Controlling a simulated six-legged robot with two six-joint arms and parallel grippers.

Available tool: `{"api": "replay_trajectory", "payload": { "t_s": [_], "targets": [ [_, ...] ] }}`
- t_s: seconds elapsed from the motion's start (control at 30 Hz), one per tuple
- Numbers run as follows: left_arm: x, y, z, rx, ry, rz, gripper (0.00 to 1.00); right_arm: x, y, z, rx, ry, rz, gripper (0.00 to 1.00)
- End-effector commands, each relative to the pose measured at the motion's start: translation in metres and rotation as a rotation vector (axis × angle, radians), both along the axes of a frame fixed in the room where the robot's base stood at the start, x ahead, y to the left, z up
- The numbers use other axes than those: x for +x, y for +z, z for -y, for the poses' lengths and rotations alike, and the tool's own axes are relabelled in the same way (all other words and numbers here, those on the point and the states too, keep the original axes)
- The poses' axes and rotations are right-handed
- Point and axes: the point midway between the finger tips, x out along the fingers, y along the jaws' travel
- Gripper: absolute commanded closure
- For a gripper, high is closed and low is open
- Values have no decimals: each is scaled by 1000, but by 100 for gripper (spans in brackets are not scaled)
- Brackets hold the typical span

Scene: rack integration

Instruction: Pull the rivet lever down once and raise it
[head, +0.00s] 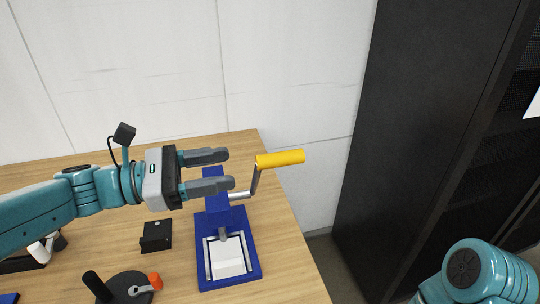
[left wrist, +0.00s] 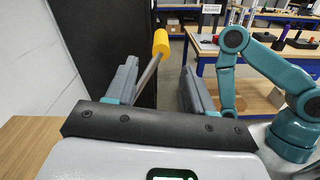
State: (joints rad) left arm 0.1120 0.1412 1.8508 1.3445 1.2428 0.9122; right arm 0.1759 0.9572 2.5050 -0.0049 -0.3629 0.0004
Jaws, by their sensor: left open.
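The rivet lever is a metal crank with a yellow grip (head: 280,159), on the right side of a blue press (head: 228,275) on the wooden table. The lever stands raised, its grip pointing right. My left gripper (head: 230,169) is open, its fingers pointing right toward the lever, with the tips left of the yellow grip. In the left wrist view the yellow grip (left wrist: 161,43) shows beyond the fingers, and its metal rod shows in the gap, nearer the left finger. Contact with the lever does not show. My right gripper is not in view.
A black block (head: 156,235) and a dark round fixture with an orange-tipped handle (head: 155,281) stand left of the press on the table (head: 290,285). A tall black cabinet (head: 420,130) stands to the right, across a floor gap. A white wall is behind.

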Motion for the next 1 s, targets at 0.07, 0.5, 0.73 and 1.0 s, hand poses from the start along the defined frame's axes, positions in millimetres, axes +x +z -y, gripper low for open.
{"api": "replay_trajectory", "payload": {
  "t_s": [0.07,0.5,0.73,1.0],
  "targets": [
    [5,2,21,0,-7,-1,47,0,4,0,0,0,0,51],
    [31,0,87,1,-2,1,47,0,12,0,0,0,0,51],
    [33,0,90,1,0,1,47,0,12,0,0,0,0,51],
    [33,0,89,1,0,1,100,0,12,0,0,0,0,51]
  ]
}}
